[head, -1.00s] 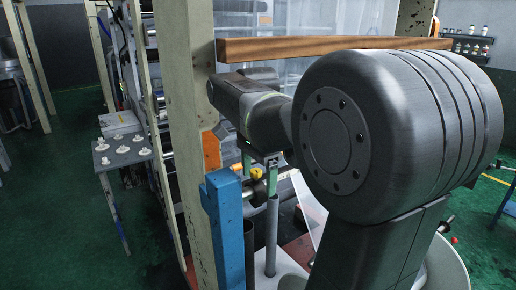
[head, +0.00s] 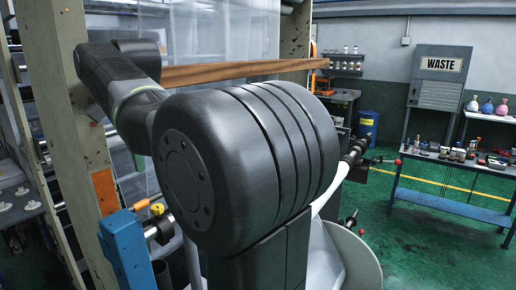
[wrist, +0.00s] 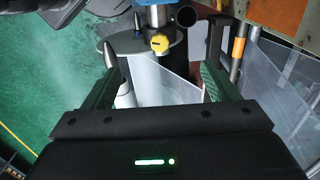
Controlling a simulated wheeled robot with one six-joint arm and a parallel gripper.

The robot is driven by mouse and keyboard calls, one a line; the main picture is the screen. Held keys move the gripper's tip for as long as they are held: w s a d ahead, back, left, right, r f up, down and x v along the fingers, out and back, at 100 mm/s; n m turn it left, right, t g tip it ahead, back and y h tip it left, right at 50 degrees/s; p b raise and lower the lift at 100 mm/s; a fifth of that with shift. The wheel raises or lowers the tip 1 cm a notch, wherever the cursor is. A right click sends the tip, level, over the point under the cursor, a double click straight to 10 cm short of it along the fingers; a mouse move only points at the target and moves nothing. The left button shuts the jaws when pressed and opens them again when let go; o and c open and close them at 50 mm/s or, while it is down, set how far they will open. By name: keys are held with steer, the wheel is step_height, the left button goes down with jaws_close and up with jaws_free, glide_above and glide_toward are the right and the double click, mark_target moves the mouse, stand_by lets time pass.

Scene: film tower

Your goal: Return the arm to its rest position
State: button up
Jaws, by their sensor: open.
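My gripper (wrist: 160,78) is open in the wrist view, with its two dark green fingers well apart and nothing between them. A grey disc, a yellow knob (wrist: 159,43) and a clear film sheet (wrist: 165,82) show beyond the fingers. In the head view my dark arm is folded across the middle, with its forearm reaching to the upper left. The yellow knob also shows there (head: 157,209), left of my arm.
A cream upright post (head: 70,130) and a blue post (head: 125,250) stand close on the left, near my arm. A wooden bar (head: 235,70) crosses behind it. A workbench (head: 445,202) stands at the right, with open green floor (head: 430,255) in front.

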mark_target(161, 217)
steer(key=shift+f, duration=0.1)
step_height(161, 217, down, 13)
steer(key=shift+f+p, duration=0.15)
steer(key=shift+p, duration=0.4)
steer(key=shift+w+f, duration=0.15)
steer(key=shift+f, duration=0.05)
steer(key=shift+w+d, duration=0.2)
steer(key=shift+w, duration=0.1)
steer(key=shift+s, duration=0.1)
